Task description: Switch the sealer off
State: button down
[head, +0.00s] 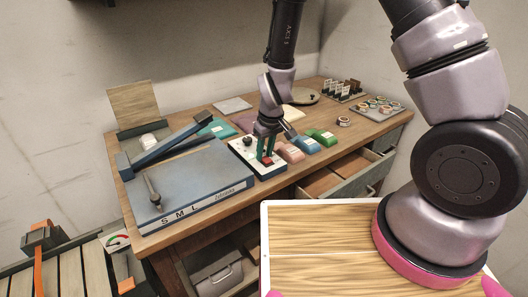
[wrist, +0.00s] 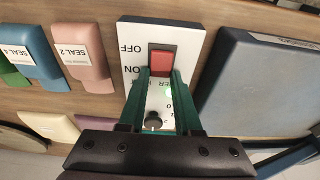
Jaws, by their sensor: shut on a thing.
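A control box (head: 238,145) with a white top and dark blue sides stands near the table's front edge. In the wrist view its white panel (wrist: 191,35) carries a red switch (wrist: 162,60), OFF and ON lettering, a green light (wrist: 169,91) and a black knob (wrist: 153,121). The switch also shows in the head view (head: 267,161). My gripper (head: 265,154) points down over the box. Its green fingers (wrist: 160,77) are shut on the red switch, one on each side. The fingers hide part of the lettering.
A blue board (head: 190,182) marked S M L, with a long blue arm (head: 172,143), lies left of the box. Pink (head: 290,152), blue (head: 307,144) and green (head: 324,137) blocks stand close on the right. A drawer (head: 345,182) is open below.

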jog(key=shift+s+d+t+y, duration=0.3)
jog(key=shift+t+y, duration=0.2)
jog(key=shift+t, duration=0.6)
jog(key=c, duration=0.6)
grip_release()
jog(key=shift+a, duration=0.1)
jog(key=shift+r, duration=0.15)
jog(key=v, duration=1)
jog(key=shift+d+r, duration=0.3)
